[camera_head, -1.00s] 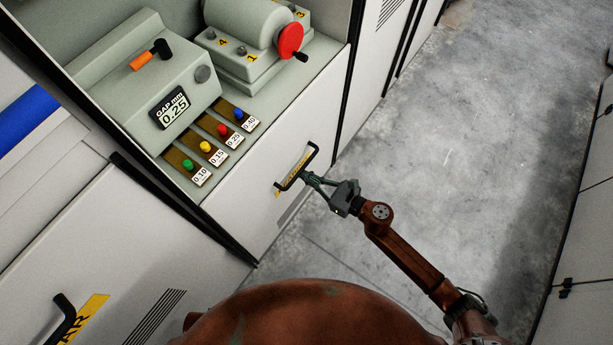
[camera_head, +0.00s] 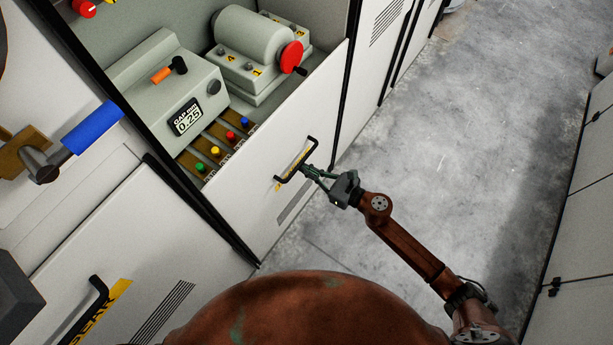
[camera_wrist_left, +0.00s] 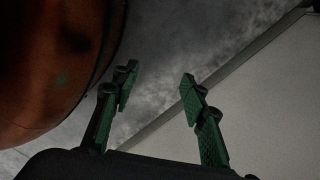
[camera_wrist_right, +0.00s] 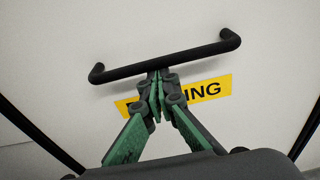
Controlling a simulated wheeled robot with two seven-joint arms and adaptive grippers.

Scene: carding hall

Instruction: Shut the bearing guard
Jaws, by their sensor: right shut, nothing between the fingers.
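The bearing guard (camera_head: 245,188) is a pale panel across the front of the open machine bay, with a black bar handle (camera_head: 297,160) and a yellow label partly reading "ING" in the right wrist view (camera_wrist_right: 208,89). Its upper edge stands in front of the coloured knobs' tags, and the bay above it is uncovered. My right gripper (camera_head: 308,171) is shut and empty, its fingertips at the middle of the handle bar (camera_wrist_right: 165,62), just under it; I cannot tell whether they touch. My left gripper (camera_wrist_left: 158,85) is open and empty, close to my rust-red body, and outside the head view.
Inside the bay are a gap gauge (camera_head: 187,118) reading 0.25, several coloured knobs (camera_head: 231,136) and a grey drum with a red wheel (camera_head: 291,56). A blue-handled part (camera_head: 93,126) sticks out at left. Another black handle (camera_head: 88,310) is at lower left. The floor (camera_head: 430,150) at right is clear.

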